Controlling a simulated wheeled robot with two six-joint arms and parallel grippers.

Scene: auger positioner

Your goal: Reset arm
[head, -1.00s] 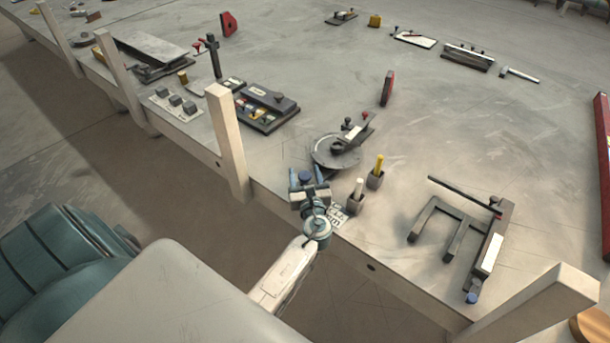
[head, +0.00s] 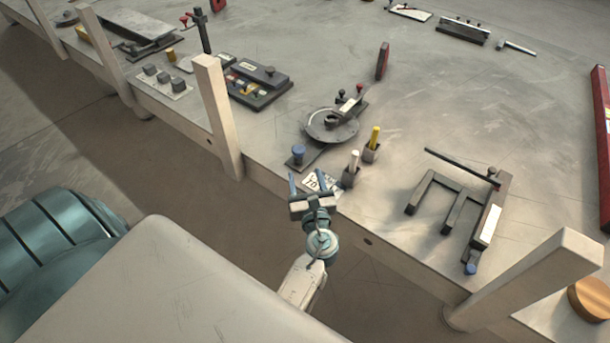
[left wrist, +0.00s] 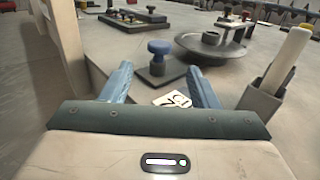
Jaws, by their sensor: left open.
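My left gripper (head: 306,183) is open and empty at the table's near edge in the head view. Its two blue fingers point toward a blue-topped knob (head: 298,152) on a dark plate, a short way beyond them. In the left wrist view, the blue knob (left wrist: 159,48) stands between and past the spread fingers (left wrist: 160,85), apart from them. A round grey disc (head: 328,124) with a small arm-like piece (head: 350,103) on it sits behind the knob. A white card (head: 318,183) with dark characters lies beside the gripper. My right gripper is not seen.
A white marker in a dark holder (head: 350,174) and a yellow one (head: 373,142) stand right of the gripper. A dark forked fixture (head: 455,215) lies farther right. Wooden posts (head: 219,117) rise along the table's near edge. Open table (head: 480,105) lies beyond the fixture.

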